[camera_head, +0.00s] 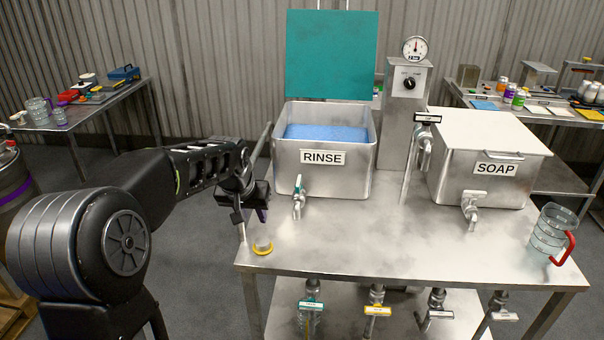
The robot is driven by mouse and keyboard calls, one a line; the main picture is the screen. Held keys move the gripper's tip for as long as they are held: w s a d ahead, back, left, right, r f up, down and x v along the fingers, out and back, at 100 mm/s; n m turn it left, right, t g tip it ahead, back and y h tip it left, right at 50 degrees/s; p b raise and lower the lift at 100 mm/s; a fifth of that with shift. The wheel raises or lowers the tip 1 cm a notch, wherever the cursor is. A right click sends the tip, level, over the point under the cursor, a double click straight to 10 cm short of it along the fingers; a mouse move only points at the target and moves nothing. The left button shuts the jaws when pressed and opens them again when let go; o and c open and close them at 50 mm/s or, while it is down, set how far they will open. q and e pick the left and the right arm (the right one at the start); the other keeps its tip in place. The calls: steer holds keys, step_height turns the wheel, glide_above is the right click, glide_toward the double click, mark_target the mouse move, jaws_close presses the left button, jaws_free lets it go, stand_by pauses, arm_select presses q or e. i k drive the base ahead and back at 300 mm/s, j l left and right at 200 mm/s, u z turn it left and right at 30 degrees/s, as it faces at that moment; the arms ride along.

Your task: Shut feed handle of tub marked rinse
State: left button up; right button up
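The tub marked RINSE (325,160) stands on the steel table with its teal lid (331,55) raised and blue liquid (326,132) inside. A slanted grey pipe or rod (260,146) shows along its left side, where my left gripper (254,200) is. The gripper is left of the tub, above the table's left edge. Its fingers are dark and overlap, so I cannot tell whether they are open or hold anything. No rinse feed handle shows clearly; my gripper may hide it. My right gripper is not in view.
The closed SOAP tub (487,165) stands at the right, with a labelled valve (427,118) by its left side. A gauge column (404,110) is between the tubs.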

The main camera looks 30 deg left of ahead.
mark_target(297, 187)
steer(key=i, duration=0.85)
